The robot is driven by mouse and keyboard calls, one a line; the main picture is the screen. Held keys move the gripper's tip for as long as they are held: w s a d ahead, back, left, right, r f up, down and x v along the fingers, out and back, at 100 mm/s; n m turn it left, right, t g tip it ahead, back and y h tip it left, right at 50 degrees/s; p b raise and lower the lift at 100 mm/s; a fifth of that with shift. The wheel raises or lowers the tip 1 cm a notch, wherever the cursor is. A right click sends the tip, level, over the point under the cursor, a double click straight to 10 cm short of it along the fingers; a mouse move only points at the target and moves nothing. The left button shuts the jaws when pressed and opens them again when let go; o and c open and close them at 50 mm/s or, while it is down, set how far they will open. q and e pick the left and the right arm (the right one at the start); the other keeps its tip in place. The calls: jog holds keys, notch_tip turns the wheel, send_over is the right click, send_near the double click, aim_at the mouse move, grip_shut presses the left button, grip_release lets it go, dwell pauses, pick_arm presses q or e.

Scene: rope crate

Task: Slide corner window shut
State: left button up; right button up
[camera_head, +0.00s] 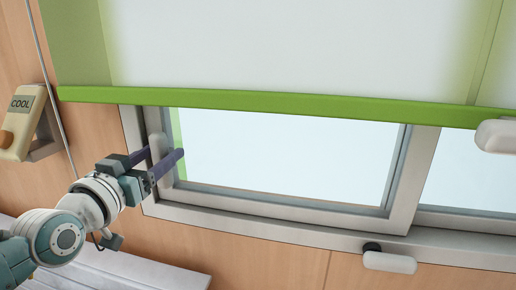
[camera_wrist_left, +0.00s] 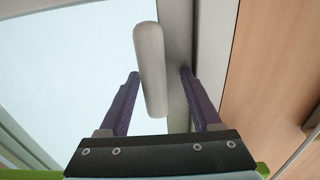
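The corner window (camera_head: 285,205) has a grey sliding sash with a pale pane, in the middle of the head view. A whitish upright bar handle (camera_head: 157,147) is on the sash's left side; it shows large in the left wrist view (camera_wrist_left: 151,68). My left gripper (camera_head: 163,157) is open at this handle, with one dark purple finger on each side. In the left wrist view the fingers (camera_wrist_left: 160,98) show visible gaps to the handle. Whether the sash touches the left jamb cannot be told. My right gripper is in neither view.
A green-edged blind (camera_head: 290,102) hangs over the window's upper part. A beige box marked COOL (camera_head: 22,122) is on the wood wall at left. White rounded fittings stand at right (camera_head: 497,136) and below the sill (camera_head: 390,262). A pale slatted surface (camera_head: 150,270) lies below.

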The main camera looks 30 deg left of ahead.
pick_arm(q)
jog(key=v, duration=1)
dwell(0.3)
